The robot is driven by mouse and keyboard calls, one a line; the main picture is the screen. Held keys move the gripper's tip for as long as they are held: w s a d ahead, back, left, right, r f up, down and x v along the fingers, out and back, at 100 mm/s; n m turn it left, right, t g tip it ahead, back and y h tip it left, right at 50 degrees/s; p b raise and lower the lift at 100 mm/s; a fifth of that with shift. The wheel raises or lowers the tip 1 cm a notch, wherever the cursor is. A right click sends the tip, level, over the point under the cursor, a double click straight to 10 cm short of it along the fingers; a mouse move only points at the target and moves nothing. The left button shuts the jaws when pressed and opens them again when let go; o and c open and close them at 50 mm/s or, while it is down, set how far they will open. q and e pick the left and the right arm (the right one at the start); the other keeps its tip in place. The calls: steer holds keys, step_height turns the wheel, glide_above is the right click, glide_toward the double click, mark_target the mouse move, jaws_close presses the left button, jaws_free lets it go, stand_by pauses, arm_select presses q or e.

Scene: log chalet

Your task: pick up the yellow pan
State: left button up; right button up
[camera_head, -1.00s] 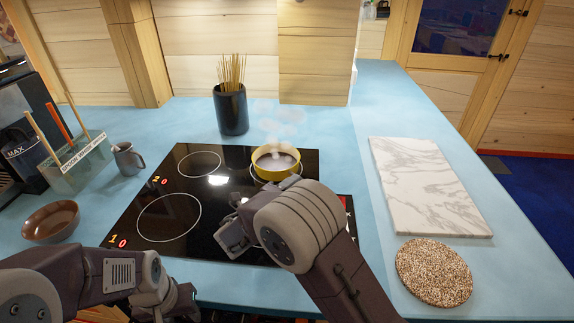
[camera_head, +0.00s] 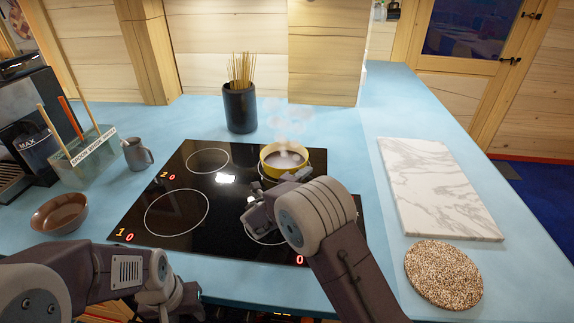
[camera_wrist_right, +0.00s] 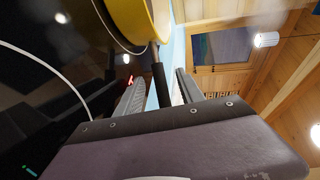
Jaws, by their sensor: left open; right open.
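The yellow pan (camera_head: 284,160) sits on the back right ring of the black cooktop, with steam rising from it. In the right wrist view, the yellow pan (camera_wrist_right: 128,18) is at the top, and its dark handle (camera_wrist_right: 160,82) reaches down between the two open fingers of my right gripper (camera_wrist_right: 158,92). In the head view, my right gripper (camera_head: 262,210) is just in front of the pan, and the handle is mostly hidden by it. My left gripper (camera_head: 190,301) is low at the counter's front edge, away from the pan, partly visible.
The black cooktop (camera_head: 200,222) lies on a blue counter. A marble board (camera_head: 440,190) and round speckled trivet (camera_head: 444,274) are to the right. A dark utensil pot (camera_head: 240,108) stands behind; a grey mug (camera_head: 138,154) and brown bowl (camera_head: 60,213) are left.

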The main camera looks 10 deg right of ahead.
steer(key=shift+w+d+f, duration=0.15)
steer(key=shift+w+d, duration=0.05)
steer(key=shift+w, duration=0.1)
steer(key=shift+s, duration=0.1)
jaws_close()
stand_by(0.8)
stand_by(0.5)
